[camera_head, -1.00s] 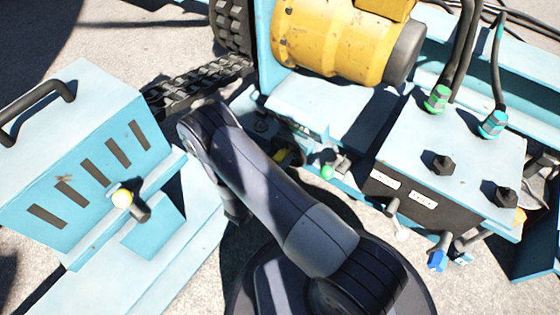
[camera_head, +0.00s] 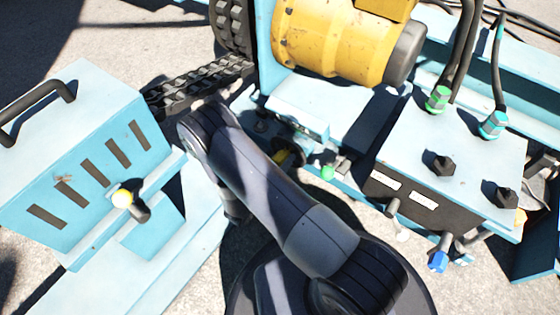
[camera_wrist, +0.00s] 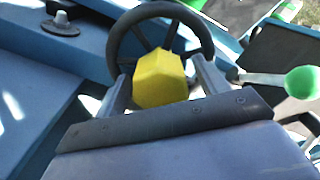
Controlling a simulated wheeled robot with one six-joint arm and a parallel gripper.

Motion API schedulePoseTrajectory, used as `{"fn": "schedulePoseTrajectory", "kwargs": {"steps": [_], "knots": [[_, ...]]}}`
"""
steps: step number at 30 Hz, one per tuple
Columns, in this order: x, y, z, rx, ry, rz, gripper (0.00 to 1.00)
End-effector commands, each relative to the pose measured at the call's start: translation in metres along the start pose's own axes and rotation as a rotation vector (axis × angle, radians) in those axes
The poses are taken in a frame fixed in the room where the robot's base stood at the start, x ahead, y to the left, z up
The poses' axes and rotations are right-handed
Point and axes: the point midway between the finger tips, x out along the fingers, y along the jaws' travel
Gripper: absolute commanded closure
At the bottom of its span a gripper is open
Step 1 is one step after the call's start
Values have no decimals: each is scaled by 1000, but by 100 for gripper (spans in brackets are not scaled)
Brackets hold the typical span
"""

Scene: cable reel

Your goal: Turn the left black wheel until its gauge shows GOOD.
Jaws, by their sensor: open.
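A black wheel (camera_wrist: 160,12) with spokes and a yellow faceted hub (camera_wrist: 160,82) fills the upper middle of the wrist view. It is the only wheel I can make out. My gripper (camera_wrist: 160,68) is open, with one finger on each side of the yellow hub, in front of the wheel's lower part. I cannot tell whether the fingers touch the hub or rim. In the head view, a part of the black wheel (camera_head: 297,150) shows beside my arm, which hides the gripper. No gauge can be read in either view.
A green-knobbed lever (camera_wrist: 300,82) stands close to the right of the wheel; its green knob (camera_head: 327,172) also shows in the head view. A control box (camera_head: 450,150) with knobs stands to the right, a slotted blue box (camera_head: 90,150) with a yellow-tipped lever to the left.

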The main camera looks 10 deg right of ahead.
Motion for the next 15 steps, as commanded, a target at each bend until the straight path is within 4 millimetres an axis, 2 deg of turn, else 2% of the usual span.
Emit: {"fn": "schedulePoseTrajectory", "kwargs": {"steps": [5, 15], "knots": [[-10, 0, 1, -1, -1, 2, 31], [-66, 0, 3, 1, -4, 4, 31]]}}
